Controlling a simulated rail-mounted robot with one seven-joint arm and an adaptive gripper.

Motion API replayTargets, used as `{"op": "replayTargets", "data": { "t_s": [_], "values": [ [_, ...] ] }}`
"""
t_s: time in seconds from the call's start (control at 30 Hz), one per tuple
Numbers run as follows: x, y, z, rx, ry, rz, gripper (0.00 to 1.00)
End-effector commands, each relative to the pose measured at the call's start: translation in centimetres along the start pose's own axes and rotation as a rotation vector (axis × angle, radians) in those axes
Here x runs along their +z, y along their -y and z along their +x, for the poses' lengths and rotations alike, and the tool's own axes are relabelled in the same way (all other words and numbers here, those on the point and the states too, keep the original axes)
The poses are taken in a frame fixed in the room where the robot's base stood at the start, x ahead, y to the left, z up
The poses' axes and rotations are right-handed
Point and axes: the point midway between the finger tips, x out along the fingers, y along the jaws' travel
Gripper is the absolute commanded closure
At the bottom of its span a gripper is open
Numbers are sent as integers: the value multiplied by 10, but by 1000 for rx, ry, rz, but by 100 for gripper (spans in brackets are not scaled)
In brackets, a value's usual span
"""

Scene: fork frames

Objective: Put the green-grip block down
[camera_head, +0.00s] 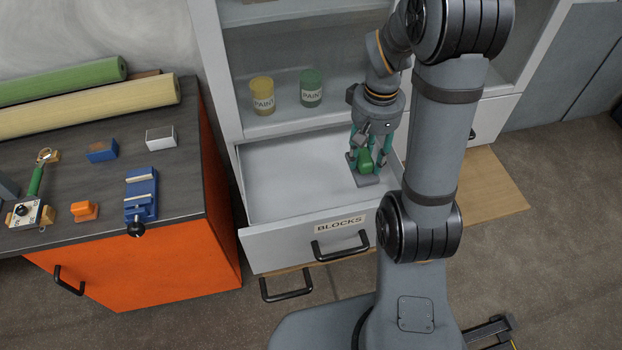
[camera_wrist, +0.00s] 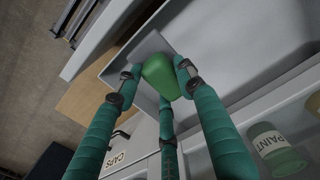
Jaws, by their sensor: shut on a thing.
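The green-grip block has a green grip (camera_head: 366,160) on a flat grey base. In the wrist view its green grip (camera_wrist: 160,76) sits between my fingertips, with the grey base (camera_wrist: 150,46) beyond it. My gripper (camera_head: 369,154) has green-sleeved fingers, points down and is shut on the green grip. It holds the block within the right part of the open drawer (camera_head: 285,185) labelled BLOCKS. I cannot tell whether the base touches the drawer floor. The fingers hide part of the grip.
The rest of the drawer is empty. A yellow paint can (camera_head: 262,96) and a green paint can (camera_head: 311,88) stand on the shelf behind. At left, the workbench (camera_head: 105,190) holds a blue vise (camera_head: 140,195), small blocks and rolls.

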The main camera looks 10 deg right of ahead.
Motion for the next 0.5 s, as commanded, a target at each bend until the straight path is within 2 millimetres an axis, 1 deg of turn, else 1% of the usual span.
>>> {"op": "replayTargets", "data": {
  "t_s": [0.03, 0.1, 0.3, 0.4, 0.5],
  "values": [
    [-6, 12, 7, -1, 6, -8, 94],
    [-14, 27, 17, -1, 8, -8, 94],
    [-38, 64, 43, 0, 5, -6, 94],
    [-47, 75, 51, 0, 3, -3, 94],
    [-51, 81, 56, 0, 1, -1, 94]
  ]
}}
